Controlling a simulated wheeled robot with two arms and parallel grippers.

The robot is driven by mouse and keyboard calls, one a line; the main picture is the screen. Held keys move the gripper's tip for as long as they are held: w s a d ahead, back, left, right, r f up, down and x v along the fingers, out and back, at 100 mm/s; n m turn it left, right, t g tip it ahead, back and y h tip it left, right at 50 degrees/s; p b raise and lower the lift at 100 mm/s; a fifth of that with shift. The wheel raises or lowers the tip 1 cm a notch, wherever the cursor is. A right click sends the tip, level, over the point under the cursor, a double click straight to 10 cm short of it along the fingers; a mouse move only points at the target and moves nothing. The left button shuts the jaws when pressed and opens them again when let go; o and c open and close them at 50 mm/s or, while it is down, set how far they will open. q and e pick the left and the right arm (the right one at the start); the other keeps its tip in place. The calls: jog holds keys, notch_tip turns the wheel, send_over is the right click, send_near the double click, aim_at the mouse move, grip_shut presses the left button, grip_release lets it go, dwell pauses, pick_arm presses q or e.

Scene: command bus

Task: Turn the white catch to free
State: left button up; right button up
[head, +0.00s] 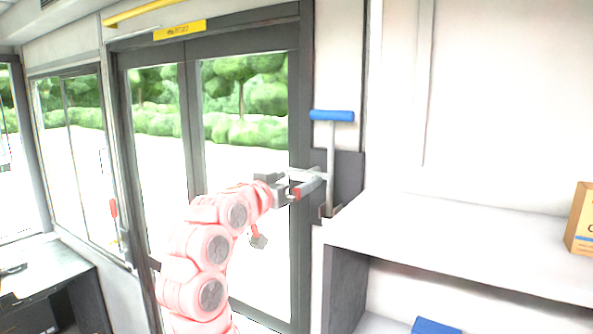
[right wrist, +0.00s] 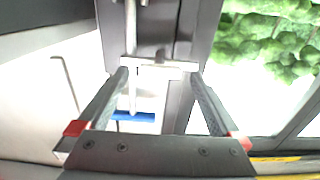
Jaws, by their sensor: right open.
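The white catch (right wrist: 158,66) is a short pale crossbar on a dark grey mounting, lying level across the right wrist view. My right gripper (right wrist: 158,78) is open, with its two fingers reaching toward the catch, one near each end of the bar. Whether they touch it I cannot tell. In the head view my right gripper (head: 316,182) is at the grey plate (head: 349,175) beside the door, and its fingers and the catch blend together there. A lever with a blue handle (head: 332,116) rises above; the handle also shows in the right wrist view (right wrist: 133,116). My left gripper is not in view.
The glazed door (head: 245,110) with a dark frame stands left of the plate. A white shelf (head: 450,240) juts out at the right, close to the plate, with a carton (head: 582,222) on it. A yellow sign (head: 180,30) is above the door.

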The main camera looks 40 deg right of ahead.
jog(key=shift+w+d, duration=0.15)
jog(key=shift+d, duration=0.4)
